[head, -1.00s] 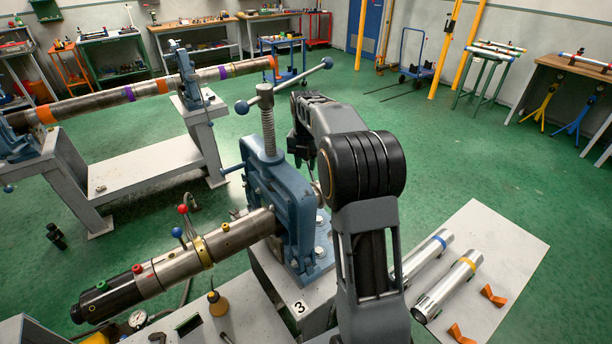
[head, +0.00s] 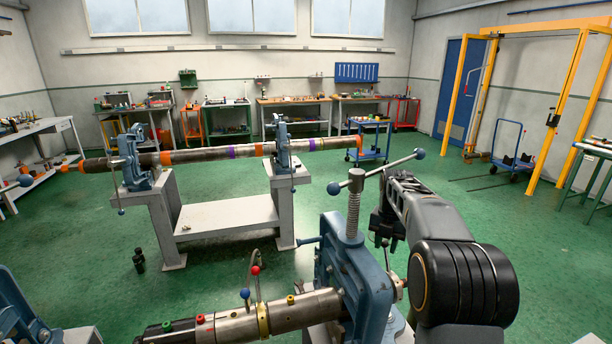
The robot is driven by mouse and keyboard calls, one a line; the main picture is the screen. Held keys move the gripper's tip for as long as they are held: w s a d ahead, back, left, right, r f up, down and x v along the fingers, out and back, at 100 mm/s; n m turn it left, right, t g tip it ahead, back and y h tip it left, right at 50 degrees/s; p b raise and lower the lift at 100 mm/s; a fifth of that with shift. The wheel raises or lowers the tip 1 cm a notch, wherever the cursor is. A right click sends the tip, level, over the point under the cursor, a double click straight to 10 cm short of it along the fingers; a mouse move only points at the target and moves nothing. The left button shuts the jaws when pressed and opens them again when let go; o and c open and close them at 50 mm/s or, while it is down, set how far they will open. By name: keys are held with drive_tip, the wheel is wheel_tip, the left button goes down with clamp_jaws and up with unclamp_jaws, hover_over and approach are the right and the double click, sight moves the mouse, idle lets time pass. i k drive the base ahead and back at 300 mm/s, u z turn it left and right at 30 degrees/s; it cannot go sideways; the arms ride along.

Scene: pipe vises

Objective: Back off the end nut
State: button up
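A blue pipe vise (head: 365,285) with a vertical screw (head: 353,212) and cross handle stands at the lower middle in the head view.
A second stand with two blue vises (head: 280,160) holds a long banded pipe (head: 200,155) behind. Part of another blue vise (head: 18,312) shows at lower left. Workbenches line the back wall. Green floor is open at the right, before a yellow gantry (head: 575,110).

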sight(398, 288)
drive_tip(key=k, duration=1)
